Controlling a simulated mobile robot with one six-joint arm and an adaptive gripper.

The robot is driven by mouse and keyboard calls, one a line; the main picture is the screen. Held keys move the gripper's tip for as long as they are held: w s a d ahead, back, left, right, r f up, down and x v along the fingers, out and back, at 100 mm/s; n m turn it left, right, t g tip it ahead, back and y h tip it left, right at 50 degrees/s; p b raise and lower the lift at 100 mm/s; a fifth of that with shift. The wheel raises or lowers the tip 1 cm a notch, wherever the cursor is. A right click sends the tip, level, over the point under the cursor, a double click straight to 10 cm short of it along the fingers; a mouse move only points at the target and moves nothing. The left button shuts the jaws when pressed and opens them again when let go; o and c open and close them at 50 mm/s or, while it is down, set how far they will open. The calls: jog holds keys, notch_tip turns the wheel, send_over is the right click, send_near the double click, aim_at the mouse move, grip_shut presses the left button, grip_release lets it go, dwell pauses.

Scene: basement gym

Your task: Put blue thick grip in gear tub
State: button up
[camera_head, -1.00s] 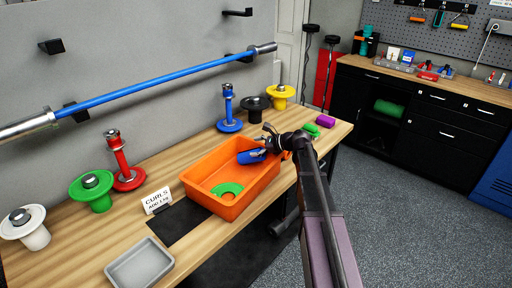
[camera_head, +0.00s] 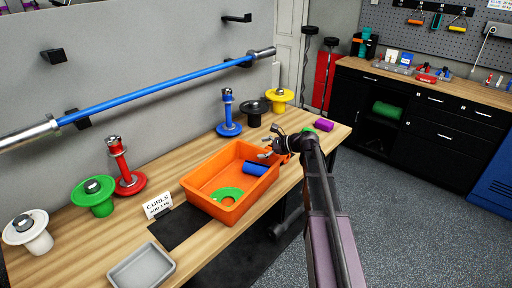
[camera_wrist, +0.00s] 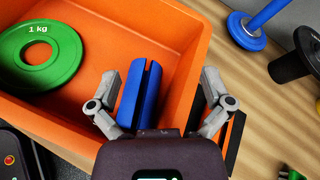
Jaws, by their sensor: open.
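The blue thick grip (camera_head: 255,168) lies inside the orange gear tub (camera_head: 225,211), against its right end. In the wrist view the blue thick grip (camera_wrist: 141,97) shows as a slotted cylinder between my open fingers, with a gap on the right side. The tub (camera_wrist: 110,22) also shows there, with a green 1 kg plate (camera_wrist: 72,62) in it. My gripper (camera_head: 266,152) is open over the tub's right rear rim. In the wrist view my gripper (camera_wrist: 160,85) has its fingers spread, and the grip appears free of them.
A purple grip (camera_head: 324,125) lies on the bench right of my arm. Red, blue, yellow, black, green and white plate stands line the wall side. A grey tray (camera_head: 141,269) and a white sign (camera_head: 157,204) stand left of the tub. A blue bar (camera_head: 150,88) hangs on the wall.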

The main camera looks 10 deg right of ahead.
jog(key=p+v, duration=0.2)
jog(key=v, duration=0.6)
jog(key=shift+s+d+p, duration=0.2)
jog(key=shift+d+p, duration=0.05)
jog(key=shift+p, duration=0.1)
